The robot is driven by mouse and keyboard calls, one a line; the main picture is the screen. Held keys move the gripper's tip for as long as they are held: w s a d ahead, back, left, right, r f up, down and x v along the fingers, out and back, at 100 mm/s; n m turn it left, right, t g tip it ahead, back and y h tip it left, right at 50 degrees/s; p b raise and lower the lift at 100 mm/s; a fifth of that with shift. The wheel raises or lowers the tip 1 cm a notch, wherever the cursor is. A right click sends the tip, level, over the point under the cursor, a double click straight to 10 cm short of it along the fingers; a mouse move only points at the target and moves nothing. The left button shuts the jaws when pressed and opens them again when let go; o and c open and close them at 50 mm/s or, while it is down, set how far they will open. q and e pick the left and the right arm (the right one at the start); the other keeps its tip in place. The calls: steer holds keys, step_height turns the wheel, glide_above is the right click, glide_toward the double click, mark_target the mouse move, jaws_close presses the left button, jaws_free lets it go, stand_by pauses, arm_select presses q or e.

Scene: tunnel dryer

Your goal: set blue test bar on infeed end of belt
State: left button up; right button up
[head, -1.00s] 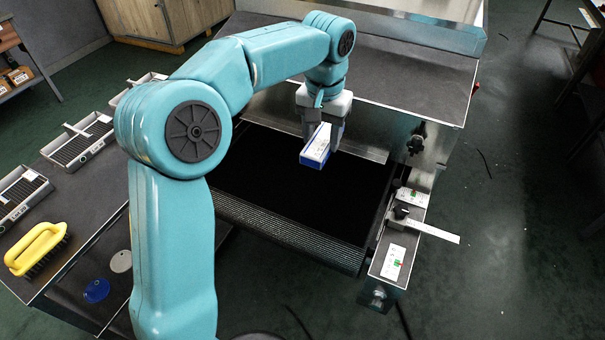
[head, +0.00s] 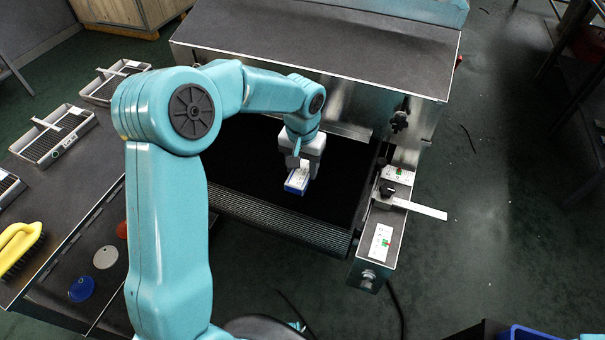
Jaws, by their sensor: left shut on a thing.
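The blue test bar (head: 297,183), blue with a white top, is in my left gripper (head: 303,172) in the head view. My left gripper is shut on it, with the fingers coming down from above. The bar is low over the black belt (head: 245,172), near the front ribbed end of the dryer. I cannot tell whether its underside touches the belt. My right gripper is not in view.
The steel dryer hood (head: 320,45) stands behind the belt. A control rail (head: 381,240) with a protruding lever runs along the right side. At left, a bench holds slotted trays (head: 54,136), a yellow brush (head: 17,246) and coloured discs (head: 82,288).

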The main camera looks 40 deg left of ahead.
mark_target(302, 170)
arm_select(q)
step_height(302, 170, down, 3)
steer(key=shift+s+r, duration=0.1)
steer(key=shift+s, duration=0.05)
steer(key=shift+f, duration=0.4)
steer(key=o, duration=1.1)
steer(key=shift+f, duration=0.1)
